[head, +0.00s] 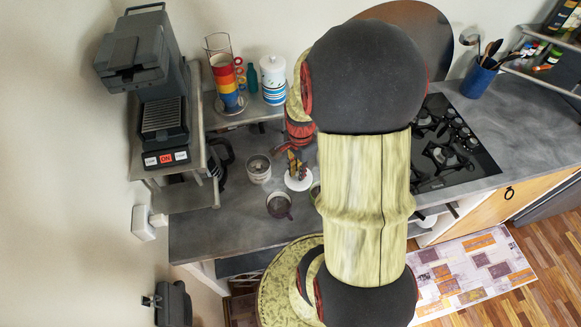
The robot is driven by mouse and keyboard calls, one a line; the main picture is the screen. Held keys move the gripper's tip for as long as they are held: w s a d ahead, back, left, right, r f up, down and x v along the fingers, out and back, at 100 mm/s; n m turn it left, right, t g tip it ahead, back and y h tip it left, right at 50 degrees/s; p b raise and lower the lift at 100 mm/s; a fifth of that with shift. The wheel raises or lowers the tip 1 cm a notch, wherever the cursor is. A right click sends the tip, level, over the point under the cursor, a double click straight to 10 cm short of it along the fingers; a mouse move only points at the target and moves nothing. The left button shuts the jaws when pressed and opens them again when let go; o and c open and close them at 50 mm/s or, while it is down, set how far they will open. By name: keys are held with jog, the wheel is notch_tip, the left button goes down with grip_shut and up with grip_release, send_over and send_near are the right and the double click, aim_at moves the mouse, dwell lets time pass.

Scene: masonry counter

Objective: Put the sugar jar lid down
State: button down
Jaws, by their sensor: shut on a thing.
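My gripper (297,168) is small and partly hidden behind my arm, reaching down over the grey counter. A round white piece, which looks like the sugar jar lid (298,184), is right at its fingertips, and the fingers are closed on it. I cannot tell whether the lid touches the counter or hangs just above it. A pale cylindrical jar (258,169), possibly the sugar jar, stands to the left of my gripper. Its contents are too small to make out.
A dark cup (279,206) stands in front of the gripper. A stack of coloured cups (227,82) and a striped canister (273,80) stand on a raised shelf behind. A coffee machine (160,110) is at left, a gas hob (450,150) at right. Bare counter (215,232) lies front left.

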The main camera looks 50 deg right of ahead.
jog(key=shift+w+d+f, duration=0.15)
jog(key=shift+w+f, duration=0.05)
jog(key=shift+f, duration=0.1)
jog(key=w+d+f, duration=0.2)
jog(key=w+f, duration=0.1)
jog(key=w+d+f, duration=0.5)
jog(key=w+d, duration=0.1)
jog(key=w, duration=0.1)
jog(key=shift+d+f, duration=0.1)
jog(key=shift+f, duration=0.3)
jog(key=shift+w+d+f, duration=0.15)
jog(key=shift+w+f, duration=0.05)
jog(key=shift+f, duration=1.65)
jog(key=shift+f, duration=0.2)
jog(key=c, duration=1.8)
grip_release()
